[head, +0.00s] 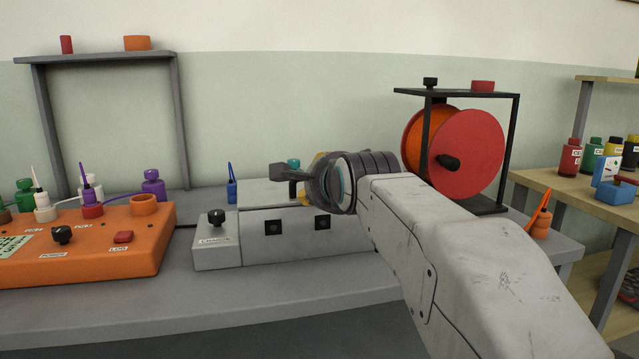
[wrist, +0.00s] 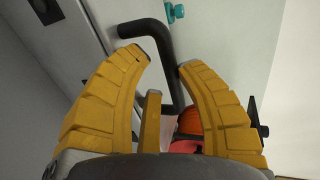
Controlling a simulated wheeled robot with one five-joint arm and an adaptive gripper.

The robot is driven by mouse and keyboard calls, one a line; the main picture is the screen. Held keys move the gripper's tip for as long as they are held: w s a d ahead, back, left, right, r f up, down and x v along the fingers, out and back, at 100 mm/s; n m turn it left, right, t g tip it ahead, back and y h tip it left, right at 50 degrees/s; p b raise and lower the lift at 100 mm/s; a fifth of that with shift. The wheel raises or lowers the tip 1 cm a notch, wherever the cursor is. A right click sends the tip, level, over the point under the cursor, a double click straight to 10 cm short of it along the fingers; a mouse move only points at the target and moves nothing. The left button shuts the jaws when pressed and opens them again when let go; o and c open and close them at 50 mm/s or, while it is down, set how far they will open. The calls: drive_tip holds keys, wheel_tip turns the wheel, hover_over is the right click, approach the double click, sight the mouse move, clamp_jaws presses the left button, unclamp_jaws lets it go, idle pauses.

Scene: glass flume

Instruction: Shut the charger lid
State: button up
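The pale grey charger (head: 275,245) stands on the grey bench in the head view, its label on the lower left block. Its light lid (head: 262,193) is partly hidden behind my gripper (head: 304,198), and I cannot tell its exact angle. In the wrist view, a pale panel with a black bent bar (wrist: 158,35) fills the upper middle.
An orange control box (head: 120,245) with knobs stands left of the charger. A red-orange spool (head: 465,150) hangs in a black frame at the right. A blue pointed item (head: 232,184) stands behind the charger. The front strip of the bench is clear.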

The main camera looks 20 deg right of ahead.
drive_tip(key=v, duration=1.2)
drive_tip(key=shift+f, duration=0.1)
